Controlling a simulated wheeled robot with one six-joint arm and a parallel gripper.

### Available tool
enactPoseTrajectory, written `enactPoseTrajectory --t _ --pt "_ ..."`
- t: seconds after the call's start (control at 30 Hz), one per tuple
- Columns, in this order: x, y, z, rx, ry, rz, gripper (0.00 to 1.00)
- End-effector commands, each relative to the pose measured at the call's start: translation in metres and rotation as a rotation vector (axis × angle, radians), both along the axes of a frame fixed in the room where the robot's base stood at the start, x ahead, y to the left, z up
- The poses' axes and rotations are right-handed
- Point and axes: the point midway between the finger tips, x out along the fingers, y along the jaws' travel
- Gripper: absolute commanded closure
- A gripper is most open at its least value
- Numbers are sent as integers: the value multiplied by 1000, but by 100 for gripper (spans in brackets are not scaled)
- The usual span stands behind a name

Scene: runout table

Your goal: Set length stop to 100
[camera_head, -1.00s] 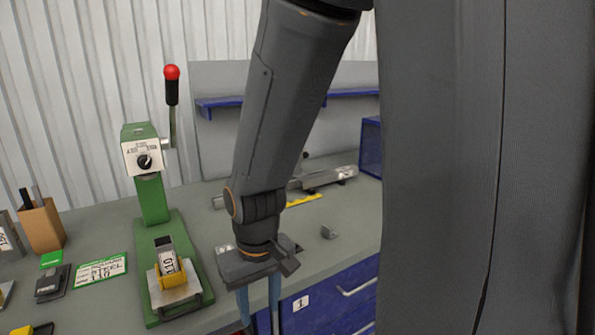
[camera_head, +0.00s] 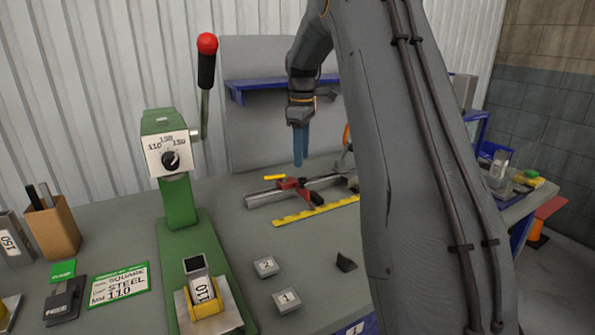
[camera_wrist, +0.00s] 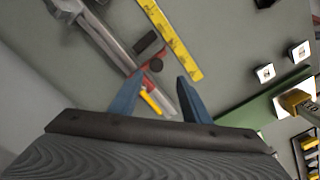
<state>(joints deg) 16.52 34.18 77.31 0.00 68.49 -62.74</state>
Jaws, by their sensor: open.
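The length stop (camera_head: 292,186) is a red block with a dark part, sitting on a grey metal rail (camera_head: 262,200) at the back of the table. A small yellow piece (camera_head: 274,177) is beside it. A yellow scale (camera_head: 315,211) lies in front of the rail; its figures are too small to read. My gripper (camera_head: 300,165) has blue fingers pointing down above the stop. In the wrist view the red of the stop (camera_wrist: 147,80) shows between the open fingers, partly hidden by the left one. The scale (camera_wrist: 172,45) runs beyond the fingertips. I see no contact.
A green press (camera_head: 178,200) with a dial and red-knobbed lever stands left of the rail. Blocks marked 2 (camera_head: 265,266) and 1 (camera_head: 287,300) and a dark wedge (camera_head: 346,262) lie in front. A green-edged card (camera_head: 118,284) reads square steel 110. A blue shelf (camera_head: 262,86) hangs behind.

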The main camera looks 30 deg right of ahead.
Motion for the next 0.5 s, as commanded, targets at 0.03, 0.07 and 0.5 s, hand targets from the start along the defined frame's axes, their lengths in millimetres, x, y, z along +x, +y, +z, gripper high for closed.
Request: enactPoseTrajectory --t 0.03,0.07,0.5 --pt "2 -4 0 1 2 7 57" --pt "2 -6 -1 1 2 11 57" --pt "1 -9 -57 1 4 11 57"
